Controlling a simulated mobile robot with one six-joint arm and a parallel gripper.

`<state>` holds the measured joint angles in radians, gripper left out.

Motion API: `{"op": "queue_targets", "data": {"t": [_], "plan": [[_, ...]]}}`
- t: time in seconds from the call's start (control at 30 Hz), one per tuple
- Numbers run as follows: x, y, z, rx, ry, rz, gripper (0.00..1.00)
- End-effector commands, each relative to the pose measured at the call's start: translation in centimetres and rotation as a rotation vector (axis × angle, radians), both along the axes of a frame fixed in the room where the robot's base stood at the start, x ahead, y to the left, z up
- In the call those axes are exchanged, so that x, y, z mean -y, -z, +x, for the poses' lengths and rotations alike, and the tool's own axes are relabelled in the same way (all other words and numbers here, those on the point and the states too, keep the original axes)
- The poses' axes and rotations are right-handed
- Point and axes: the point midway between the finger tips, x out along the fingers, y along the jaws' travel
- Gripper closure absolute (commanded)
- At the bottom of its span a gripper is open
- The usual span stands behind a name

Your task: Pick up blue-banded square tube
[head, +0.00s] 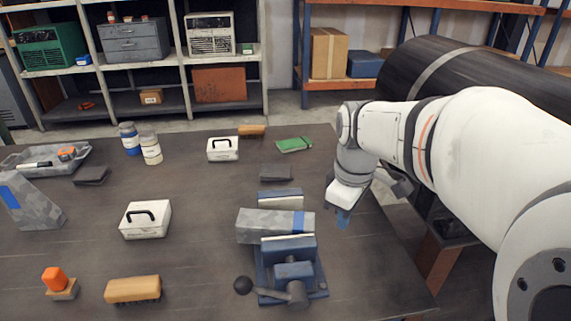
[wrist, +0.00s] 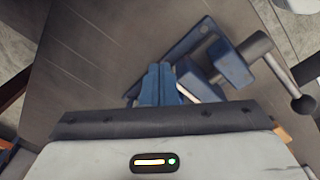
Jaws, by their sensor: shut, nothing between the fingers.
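A grey, mottled square tube (head: 262,224) with a blue band near its right end lies between the jaws of a blue bench vise (head: 290,270). Its longer part sticks out to the left of the jaws. My gripper (head: 343,220) points down, to the right of the tube and apart from it. Its blue fingers (wrist: 160,85) are together and empty in the wrist view. The vise (wrist: 232,65) also shows there, right of the fingers. I cannot make out the tube in the wrist view.
A grey angled piece with a blue patch (head: 30,205) stands at the table's left edge. White cases (head: 146,220), a brush (head: 132,289), an orange-topped stamp (head: 58,283) and bottles (head: 151,149) are spread about. The vise handle (head: 262,288) sticks out in front.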

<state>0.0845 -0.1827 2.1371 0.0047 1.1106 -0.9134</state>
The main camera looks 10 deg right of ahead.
Motion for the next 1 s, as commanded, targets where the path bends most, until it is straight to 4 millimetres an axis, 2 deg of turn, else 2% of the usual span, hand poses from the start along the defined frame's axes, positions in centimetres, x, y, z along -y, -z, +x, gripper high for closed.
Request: {"op": "queue_targets", "data": {"t": [0.03, 0.2, 0.3, 0.47, 0.67, 0.9, 0.97, 1.0], "plan": [[0.3, -0.4, 1.3, -0.016, -0.093, -0.006, 1.00], [1.0, -1.4, 4.2, -0.058, -0.373, -0.017, 1.00], [1.2, -1.6, 5.1, -0.070, -0.466, -0.018, 1.00], [1.3, -1.1, 5.5, -0.078, -0.519, -0.017, 1.00], [1.3, 2.2, 5.5, -0.081, -0.519, -0.015, 1.00], [1.4, 7.4, 5.4, -0.080, -0.517, -0.016, 1.00], [1.4, 8.6, 5.4, -0.080, -0.516, -0.016, 1.00], [0.6, 8.3, 5.7, -0.077, -0.520, -0.017, 1.00]]}}
